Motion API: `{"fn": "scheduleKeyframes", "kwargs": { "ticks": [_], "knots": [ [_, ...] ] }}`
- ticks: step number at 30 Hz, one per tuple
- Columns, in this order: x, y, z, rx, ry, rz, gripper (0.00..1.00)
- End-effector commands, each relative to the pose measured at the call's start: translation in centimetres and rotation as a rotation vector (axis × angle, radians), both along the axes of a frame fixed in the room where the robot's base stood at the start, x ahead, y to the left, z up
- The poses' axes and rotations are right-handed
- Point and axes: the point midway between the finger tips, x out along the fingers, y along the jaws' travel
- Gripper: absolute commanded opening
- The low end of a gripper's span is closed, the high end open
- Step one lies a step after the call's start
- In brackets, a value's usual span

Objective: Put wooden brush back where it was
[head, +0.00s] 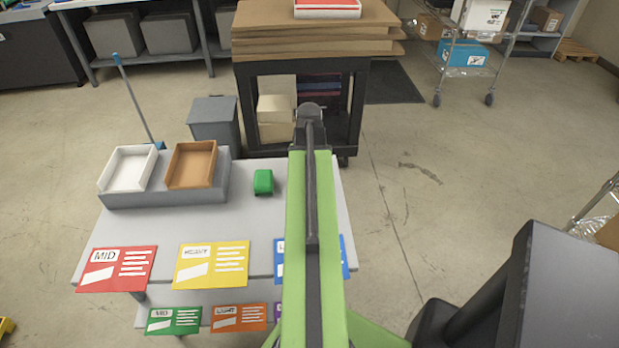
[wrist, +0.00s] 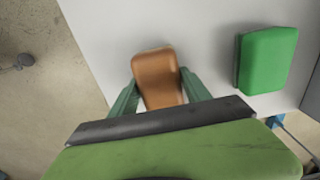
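The wooden brush (wrist: 158,76), an orange-brown block with rounded corners, shows in the wrist view between the two green fingers of my gripper (wrist: 158,78). The fingers press against its two sides. The pale grey table top lies below it; I cannot tell whether the brush touches it. In the head view, my arm reaches forward over the right part of the grey table (head: 225,225) and hides the brush and the fingertips.
A green block (head: 263,182) stands on the table left of my arm; it also shows in the wrist view (wrist: 267,60). A white tray (head: 128,168) and a brown tray (head: 191,164) sit on a grey riser. Coloured cards line the front edge. A black cart (head: 353,100) stands behind.

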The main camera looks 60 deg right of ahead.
Motion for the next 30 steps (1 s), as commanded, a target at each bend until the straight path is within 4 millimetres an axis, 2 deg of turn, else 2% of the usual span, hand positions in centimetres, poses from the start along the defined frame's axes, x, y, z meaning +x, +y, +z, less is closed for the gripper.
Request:
{"fn": "scheduleKeyframes", "kwargs": {
  "ticks": [1,3,12,17,23,30],
  "knots": [
    [0.0,0.0,0.0,0.0,0.0,0.0,0.64],
    [0.0,0.0,0.0,0.0,0.0,-0.001,0.72],
    [-0.1,-0.1,0.1,0.0,0.0,-0.002,0.72],
    [-0.1,-0.1,1.2,0.0,0.0,-0.002,0.72],
    [-0.1,-0.1,4.7,0.0,0.0,-0.003,0.72],
    [-0.2,-0.1,10.1,0.0,0.0,-0.003,0.72]
  ]
}}
